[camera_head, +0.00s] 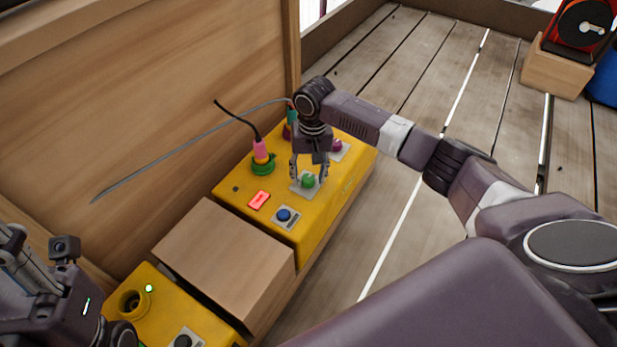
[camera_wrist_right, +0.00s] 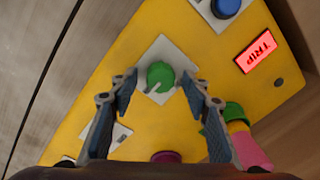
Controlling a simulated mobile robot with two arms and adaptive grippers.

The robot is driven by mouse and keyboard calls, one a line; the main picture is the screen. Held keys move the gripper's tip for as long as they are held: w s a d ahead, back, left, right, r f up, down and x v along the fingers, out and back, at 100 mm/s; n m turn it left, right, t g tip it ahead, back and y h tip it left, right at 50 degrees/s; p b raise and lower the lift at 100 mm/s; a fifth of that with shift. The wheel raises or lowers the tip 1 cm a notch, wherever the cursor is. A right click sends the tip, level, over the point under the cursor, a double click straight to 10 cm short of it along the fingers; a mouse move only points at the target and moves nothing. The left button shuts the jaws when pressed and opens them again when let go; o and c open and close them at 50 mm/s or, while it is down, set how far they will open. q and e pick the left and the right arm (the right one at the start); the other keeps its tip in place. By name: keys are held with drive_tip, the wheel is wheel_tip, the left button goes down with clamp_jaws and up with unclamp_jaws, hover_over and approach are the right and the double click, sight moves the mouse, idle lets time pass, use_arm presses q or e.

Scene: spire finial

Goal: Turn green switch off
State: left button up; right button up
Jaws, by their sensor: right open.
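The green switch (camera_head: 308,181) is a round knob on a pale square plate on the yellow panel box (camera_head: 328,218). In the right wrist view the green switch (camera_wrist_right: 160,75) shows a light pointer line on its face, slanting to the lower left. My right gripper (camera_head: 309,178) points down over the switch with its fingers open on either side. In the right wrist view the open fingers (camera_wrist_right: 160,78) flank the knob, with a gap on both sides. Whether the fingertips touch the plate I cannot tell. My left gripper does not show clearly; part of my left arm is at the lower left.
A blue button (camera_head: 284,215) and a lit red TRIP sign (camera_head: 259,200) are beside the switch. A pink and green plug (camera_head: 262,158) with a black cable stands behind. A purple knob (camera_head: 335,145) is near the right arm. A wooden block (camera_head: 225,255) separates a second yellow box (camera_head: 165,318).

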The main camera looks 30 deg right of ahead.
drive_tip(key=shift+c, duration=0.2)
drive_tip(key=c, duration=1.1)
drive_tip(key=shift+p, duration=0.4)
